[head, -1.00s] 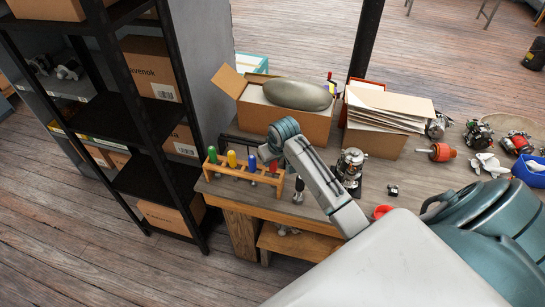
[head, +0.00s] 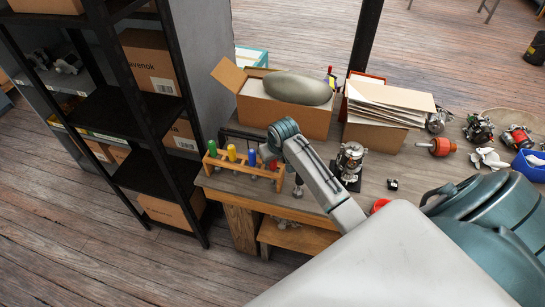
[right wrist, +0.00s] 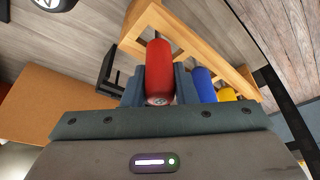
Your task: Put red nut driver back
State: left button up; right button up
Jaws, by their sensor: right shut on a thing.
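The red nut driver shows best in the right wrist view, where its red handle (right wrist: 158,70) stands between my two fingers. My right gripper (right wrist: 158,88) is shut on that handle. In the head view my right gripper (head: 268,155) is at the right end of the wooden rack (head: 238,173), and only a little red (head: 273,165) shows below it. In the right wrist view the handle is at the end of the rack (right wrist: 150,17), beside the blue driver (right wrist: 203,84). Whether the shaft is fully seated is hidden. My left gripper is not in view.
Green (head: 212,148), yellow (head: 232,153) and blue (head: 251,158) drivers stand in the rack. A cardboard box (head: 275,117) is behind it. A metal assembly (head: 349,162) stands to the right on the workbench (head: 325,205). A black shelf (head: 150,170) is at the left.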

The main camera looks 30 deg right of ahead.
jog(key=o, duration=1.1)
jog(key=shift+c, duration=0.2)
jog(key=shift+r, duration=0.1)
jog(key=w+v, duration=0.1)
jog(key=v, duration=1.3)
jog(key=shift+r+p, duration=0.3)
jog(key=shift+r, duration=0.1)
jog(key=shift+d, duration=0.1)
